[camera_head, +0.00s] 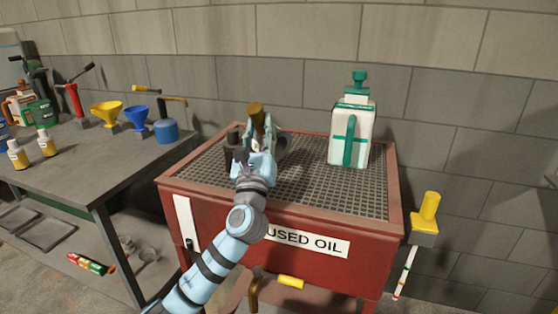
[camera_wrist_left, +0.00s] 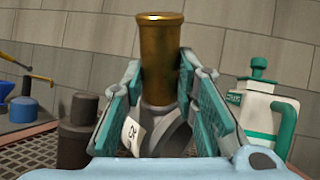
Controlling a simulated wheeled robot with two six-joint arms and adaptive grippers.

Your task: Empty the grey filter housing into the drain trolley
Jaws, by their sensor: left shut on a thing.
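My left gripper (camera_head: 257,146) is over the grated top of the red drain trolley (camera_head: 220,205), which is labelled "USED OIL". In the left wrist view its fingers (camera_wrist_left: 160,97) are shut on a grey part with a white "25" label, which looks like the grey filter housing (camera_wrist_left: 160,122). A brass-coloured cylinder (camera_wrist_left: 161,60) rises from between the fingers; it also shows in the head view (camera_head: 256,117). The fingers hide much of the grey part, and I cannot tell whether it touches the grate. My right gripper is not in view.
A dark capped cylinder (camera_wrist_left: 75,132) stands left of the gripper. A white and green jug (camera_head: 349,135) stands on the trolley's right. The grate's front right is clear. A grey workbench (camera_head: 75,165) at left holds yellow (camera_head: 106,112) and blue (camera_head: 138,116) funnels and bottles.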

